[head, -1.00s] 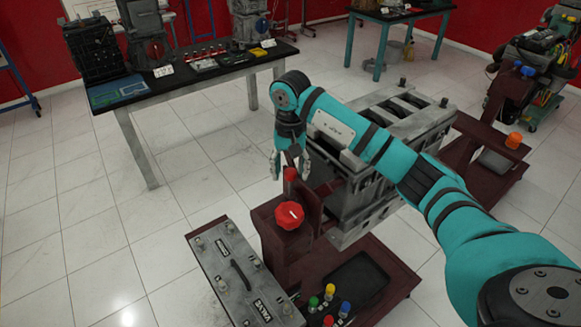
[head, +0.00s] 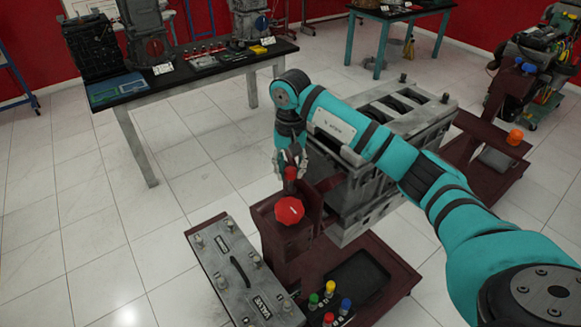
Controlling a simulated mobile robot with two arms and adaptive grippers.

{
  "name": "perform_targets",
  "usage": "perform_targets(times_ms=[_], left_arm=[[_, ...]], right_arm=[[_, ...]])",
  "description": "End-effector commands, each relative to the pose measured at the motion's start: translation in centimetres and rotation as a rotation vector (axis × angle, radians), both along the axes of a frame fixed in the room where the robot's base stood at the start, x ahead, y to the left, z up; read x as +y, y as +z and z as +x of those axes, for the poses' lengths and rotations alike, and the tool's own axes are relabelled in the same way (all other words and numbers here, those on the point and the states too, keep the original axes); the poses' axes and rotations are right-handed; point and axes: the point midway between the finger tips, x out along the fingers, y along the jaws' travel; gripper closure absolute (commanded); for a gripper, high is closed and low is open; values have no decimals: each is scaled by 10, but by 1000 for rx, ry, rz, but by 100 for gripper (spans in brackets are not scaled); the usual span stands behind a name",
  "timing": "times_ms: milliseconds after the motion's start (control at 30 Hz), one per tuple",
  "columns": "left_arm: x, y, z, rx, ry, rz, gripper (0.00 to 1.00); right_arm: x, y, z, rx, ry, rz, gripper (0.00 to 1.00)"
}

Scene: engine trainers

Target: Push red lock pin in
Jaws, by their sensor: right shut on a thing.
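The red lock pin (head: 291,174) stands upright on the dark red stand, just behind a red octagonal knob (head: 289,210). My right gripper (head: 290,166) points down at the pin, its fingers closed around the pin's top. The fingers partly hide the pin, and its lower end cannot be seen clearly. My left gripper is not in view.
A grey engine block (head: 375,150) sits on the stand right beside my right gripper. A black-topped table (head: 190,75) stands at the back left.

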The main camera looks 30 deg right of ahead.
Motion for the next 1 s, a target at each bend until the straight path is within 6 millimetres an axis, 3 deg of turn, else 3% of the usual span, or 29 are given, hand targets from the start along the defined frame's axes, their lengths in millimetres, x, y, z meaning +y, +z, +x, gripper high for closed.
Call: perform_targets(times_ms=[33,167,467,500,667,1000], left_arm=[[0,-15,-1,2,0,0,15],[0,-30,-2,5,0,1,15],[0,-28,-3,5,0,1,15],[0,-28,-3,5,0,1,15],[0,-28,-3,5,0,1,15],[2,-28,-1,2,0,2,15]], right_arm=[[-1,-16,0,1,-1,-3,100],[-1,-33,0,1,-1,-3,100],[0,-34,-1,6,-1,-2,100],[0,-34,-1,6,-1,-2,69],[0,-33,-1,5,-1,-1,48],[0,-33,-1,3,-1,-1,47]])
